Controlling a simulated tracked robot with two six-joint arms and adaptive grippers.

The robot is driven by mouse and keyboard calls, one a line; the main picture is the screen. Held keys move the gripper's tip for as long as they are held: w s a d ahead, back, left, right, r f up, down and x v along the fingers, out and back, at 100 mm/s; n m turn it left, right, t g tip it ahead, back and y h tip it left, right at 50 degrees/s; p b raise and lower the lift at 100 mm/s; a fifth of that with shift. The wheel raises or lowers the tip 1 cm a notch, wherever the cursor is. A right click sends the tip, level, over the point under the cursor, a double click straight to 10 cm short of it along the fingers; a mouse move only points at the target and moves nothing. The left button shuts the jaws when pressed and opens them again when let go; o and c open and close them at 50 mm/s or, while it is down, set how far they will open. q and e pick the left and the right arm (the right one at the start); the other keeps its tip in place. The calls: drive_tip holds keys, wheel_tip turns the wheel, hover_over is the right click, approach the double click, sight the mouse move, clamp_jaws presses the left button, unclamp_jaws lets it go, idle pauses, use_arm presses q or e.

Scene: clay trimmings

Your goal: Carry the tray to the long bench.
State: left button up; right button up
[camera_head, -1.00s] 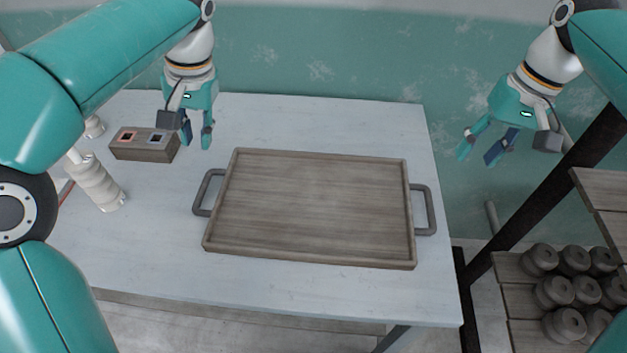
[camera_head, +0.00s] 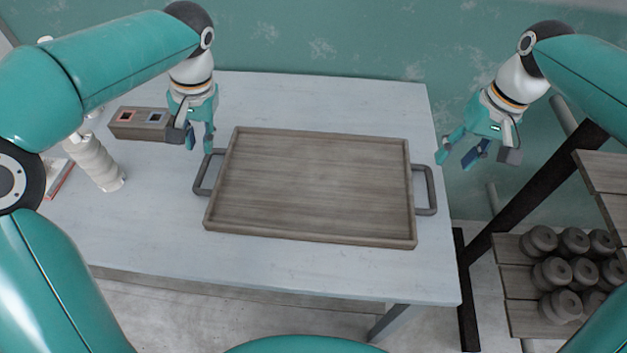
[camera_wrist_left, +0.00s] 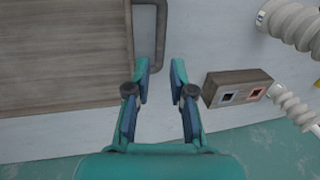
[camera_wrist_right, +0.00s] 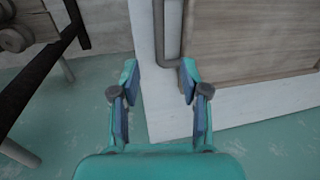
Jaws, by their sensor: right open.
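The wooden tray (camera_head: 312,185) lies flat and empty on a pale table, with a dark handle at each short end. My left gripper (camera_head: 199,150) is open and empty above the table, just behind the tray's left handle (camera_head: 203,176). In the left wrist view that handle (camera_wrist_left: 161,35) lies beyond the open fingers (camera_wrist_left: 159,75). My right gripper (camera_head: 457,160) is open and empty, to the right of the right handle (camera_head: 431,190) and apart from it. In the right wrist view the right handle (camera_wrist_right: 172,45) shows between and beyond the fingertips (camera_wrist_right: 158,70).
A small wooden block with two square insets (camera_head: 140,123) and a white ribbed object (camera_head: 93,162) stand left of the tray. At the right, a wooden shelf (camera_head: 507,277) holds several dark round pieces (camera_head: 552,273). A dark slanted post (camera_head: 520,203) stands beside the table.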

sight(203, 168)
use_arm(q)
drive_tip(key=x, duration=0.9)
drive_tip(key=shift+f, duration=0.2)
use_arm(e)
drive_tip(key=f, duration=0.3)
drive_tip(key=a+f, duration=0.1)
drive_tip(key=f, duration=0.5)
drive_tip(key=shift+a+f, duration=0.15)
drive_tip(key=shift+a, duration=0.2)
use_arm(q)
drive_tip(key=c, duration=0.4)
use_arm(e)
drive_tip(key=c, duration=0.4)
use_arm(q)
clamp_jaws()
use_arm(e)
clamp_jaws()
